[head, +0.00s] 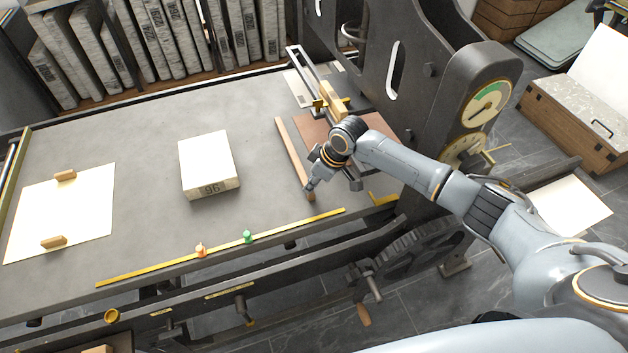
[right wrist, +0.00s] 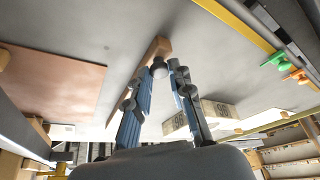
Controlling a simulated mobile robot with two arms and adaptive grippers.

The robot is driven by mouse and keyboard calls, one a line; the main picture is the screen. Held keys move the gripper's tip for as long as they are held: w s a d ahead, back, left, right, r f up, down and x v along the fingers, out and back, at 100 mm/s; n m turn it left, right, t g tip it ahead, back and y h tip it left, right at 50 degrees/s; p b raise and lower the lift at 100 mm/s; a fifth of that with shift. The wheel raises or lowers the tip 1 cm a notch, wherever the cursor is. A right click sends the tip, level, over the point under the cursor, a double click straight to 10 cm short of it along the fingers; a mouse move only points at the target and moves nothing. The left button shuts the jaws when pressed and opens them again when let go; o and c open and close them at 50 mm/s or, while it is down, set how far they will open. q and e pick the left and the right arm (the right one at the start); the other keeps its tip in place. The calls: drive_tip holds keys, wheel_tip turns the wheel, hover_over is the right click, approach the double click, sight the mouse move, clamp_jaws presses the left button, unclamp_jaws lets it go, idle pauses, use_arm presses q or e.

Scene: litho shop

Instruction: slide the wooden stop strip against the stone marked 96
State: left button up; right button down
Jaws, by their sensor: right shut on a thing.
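The stone marked 96 (head: 206,160) is a pale block lying flat on the grey press bed, its number on the near side. The wooden stop strip (head: 290,148) lies to its right, with a strip of bare bed between them. My right gripper (head: 309,188) is at the near end of the strip, shut on it. In the right wrist view the strip (right wrist: 157,49) runs behind the fingers (right wrist: 167,67), and the marked stone (right wrist: 212,112) shows beyond them, partly hidden by a finger. My left gripper is not in view.
A copper-brown sheet (head: 315,128) lies right of the strip, partly under my arm. A yellow rule (head: 220,246) with an orange marker (head: 201,250) and a green marker (head: 248,236) runs along the front edge. White paper (head: 62,212) lies at the left. The press frame (head: 440,90) stands behind right.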

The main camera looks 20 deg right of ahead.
drive_tip(key=a, duration=0.5)
drive_tip(key=a+p, duration=0.1)
drive_tip(key=a, duration=0.5)
drive_tip(key=a+p, duration=0.1)
drive_tip(key=a, duration=0.4)
drive_tip(key=shift+s+a, duration=0.35)
drive_tip(key=c, duration=1.2)
unclamp_jaws()
drive_tip(key=shift+d+r, duration=0.2)
drive_tip(key=shift+r, duration=0.25)
drive_tip(key=v, duration=1.1)
drive_tip(key=shift+a, duration=0.15)
